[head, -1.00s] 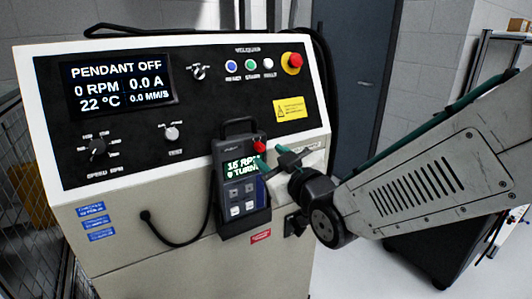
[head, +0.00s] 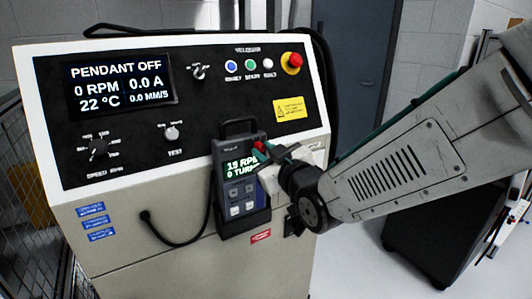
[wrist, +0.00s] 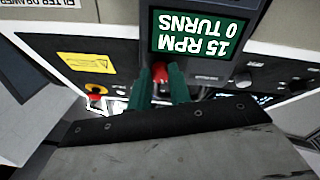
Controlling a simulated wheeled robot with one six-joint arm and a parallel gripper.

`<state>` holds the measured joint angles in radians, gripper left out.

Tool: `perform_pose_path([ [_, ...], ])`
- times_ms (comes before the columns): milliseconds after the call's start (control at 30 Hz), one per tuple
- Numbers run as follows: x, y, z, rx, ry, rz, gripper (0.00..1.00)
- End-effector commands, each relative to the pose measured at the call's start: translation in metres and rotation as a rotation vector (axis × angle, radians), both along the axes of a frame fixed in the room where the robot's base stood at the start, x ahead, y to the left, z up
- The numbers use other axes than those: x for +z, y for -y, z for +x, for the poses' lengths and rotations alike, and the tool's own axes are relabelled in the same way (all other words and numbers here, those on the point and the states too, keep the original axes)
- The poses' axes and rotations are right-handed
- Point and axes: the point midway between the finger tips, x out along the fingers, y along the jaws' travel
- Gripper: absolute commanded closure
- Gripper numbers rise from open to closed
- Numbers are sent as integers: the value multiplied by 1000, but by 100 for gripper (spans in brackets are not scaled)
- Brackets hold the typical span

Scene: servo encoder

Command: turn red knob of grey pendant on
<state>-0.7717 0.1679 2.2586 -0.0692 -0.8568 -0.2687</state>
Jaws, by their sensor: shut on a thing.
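The grey pendant (head: 238,195) sits in its holder on the front of the console, with a lit green screen that reads 15 RPM and 0 TURNS. Its red knob (head: 260,146) is at the pendant's upper right and partly hidden by my gripper (head: 268,156). In the wrist view, upside down, the red knob (wrist: 161,71) sits between the green fingers of my gripper (wrist: 160,80), which is shut on it. The pendant's screen (wrist: 200,38) shows just above it there. The console display (head: 118,82) reads PENDANT OFF, 0 RPM and 0.0 A.
The console has a red emergency button (head: 294,62), a yellow warning label (head: 289,109) and several knobs and buttons. A black cable (head: 170,241) hangs left of the pendant. A wire cage (head: 22,190) stands at the left. Open floor shows right of the console.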

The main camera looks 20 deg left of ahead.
Motion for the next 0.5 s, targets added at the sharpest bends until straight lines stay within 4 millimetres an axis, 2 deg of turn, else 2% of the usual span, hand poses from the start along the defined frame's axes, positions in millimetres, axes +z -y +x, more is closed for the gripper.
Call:
perform_pose_path([
  [267,0,0,0,0,-87,73,100],
  [500,0,0,-1,0,-241,202,100],
])
